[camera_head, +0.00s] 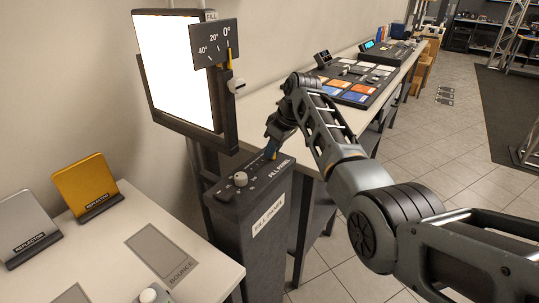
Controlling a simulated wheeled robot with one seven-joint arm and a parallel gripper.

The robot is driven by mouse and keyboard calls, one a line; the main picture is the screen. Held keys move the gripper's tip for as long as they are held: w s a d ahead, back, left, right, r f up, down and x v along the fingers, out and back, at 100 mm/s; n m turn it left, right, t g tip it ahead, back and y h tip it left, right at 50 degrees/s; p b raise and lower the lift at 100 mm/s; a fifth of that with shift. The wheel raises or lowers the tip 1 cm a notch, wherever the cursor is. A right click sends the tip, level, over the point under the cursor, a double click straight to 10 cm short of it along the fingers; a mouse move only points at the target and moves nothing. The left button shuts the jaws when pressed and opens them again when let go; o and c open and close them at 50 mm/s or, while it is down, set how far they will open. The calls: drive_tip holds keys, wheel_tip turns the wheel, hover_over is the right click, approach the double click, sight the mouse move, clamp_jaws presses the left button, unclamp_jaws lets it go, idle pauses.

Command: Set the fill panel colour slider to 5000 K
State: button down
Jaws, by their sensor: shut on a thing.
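The fill panel control box (266,196) stands as a dark pedestal in the middle, with a "FILL PANEL" label on its front and top. Its sloped top carries a white round knob (241,179) at the left and small scale marks too small to read. My gripper (271,152) reaches down to the far right part of this top and is shut on the slider, whose cap is mostly hidden by the fingers. I cannot tell which colour value the slider is at. The lit fill panel (180,70) stands behind, with a tilt scale plate (213,45) marked 40°, 20° and 0°.
A white table (205,266) at the left holds a gold reflector (85,185), a grey reflector (25,225) and a "BOUNCE" outline. A long bench at the back right carries a console (357,92) with coloured pads. Tiled floor (405,145) is clear at the right.

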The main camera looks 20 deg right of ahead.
sight(282, 162)
drive_tip(key=shift+d, duration=0.1)
drive_tip(key=c, duration=1.1)
unclamp_jaws()
drive_tip(key=shift+v, duration=3.85)
